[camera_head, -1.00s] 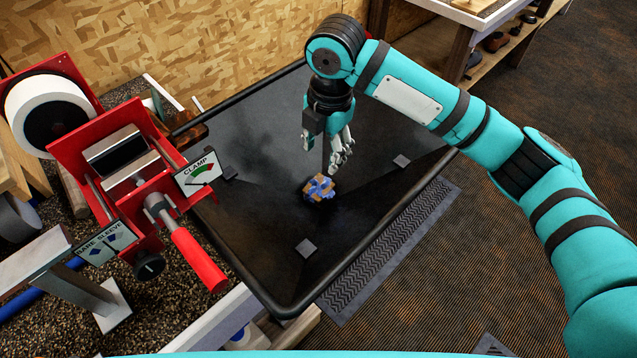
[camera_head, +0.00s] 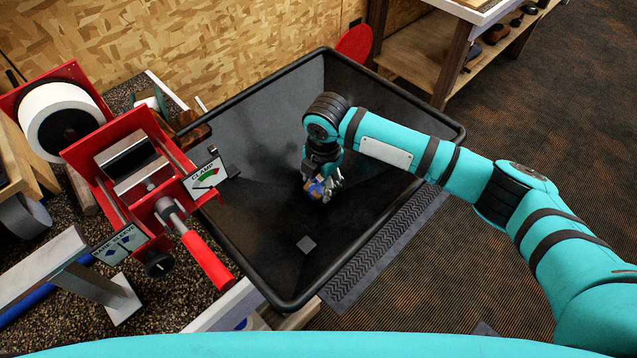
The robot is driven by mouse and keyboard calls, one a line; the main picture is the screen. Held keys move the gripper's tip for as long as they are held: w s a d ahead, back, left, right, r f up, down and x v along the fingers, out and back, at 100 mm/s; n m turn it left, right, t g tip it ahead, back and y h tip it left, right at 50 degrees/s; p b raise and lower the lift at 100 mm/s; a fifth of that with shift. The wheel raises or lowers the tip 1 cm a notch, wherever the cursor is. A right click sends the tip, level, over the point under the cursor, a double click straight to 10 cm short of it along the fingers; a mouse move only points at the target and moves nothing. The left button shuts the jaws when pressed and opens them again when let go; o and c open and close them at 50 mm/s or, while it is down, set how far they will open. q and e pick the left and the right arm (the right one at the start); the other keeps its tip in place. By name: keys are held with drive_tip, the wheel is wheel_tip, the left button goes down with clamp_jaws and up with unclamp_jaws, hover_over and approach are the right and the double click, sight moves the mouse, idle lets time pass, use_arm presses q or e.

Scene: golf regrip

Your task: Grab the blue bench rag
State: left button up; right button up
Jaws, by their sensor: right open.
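The blue bench rag (camera_head: 314,188) is a small crumpled bundle with blue and tan patches, in the black tray (camera_head: 262,220). My right gripper (camera_head: 325,186) is down at the rag, with its fingers around or just behind it. The fingers are open; whether they touch the rag is hard to tell at this size. My right arm comes in from the right over the tray's rim. My left gripper is not in view.
A red clamp (camera_head: 150,190) with a red handle (camera_head: 207,258) stands left of the tray. A white roll (camera_head: 62,120) sits behind it. A wooden shelf (camera_head: 440,50) stands at the back right. A small grey square (camera_head: 306,244) lies in the tray's front part.

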drive_tip(key=c, duration=0.7)
drive_tip(key=shift+r, duration=0.1)
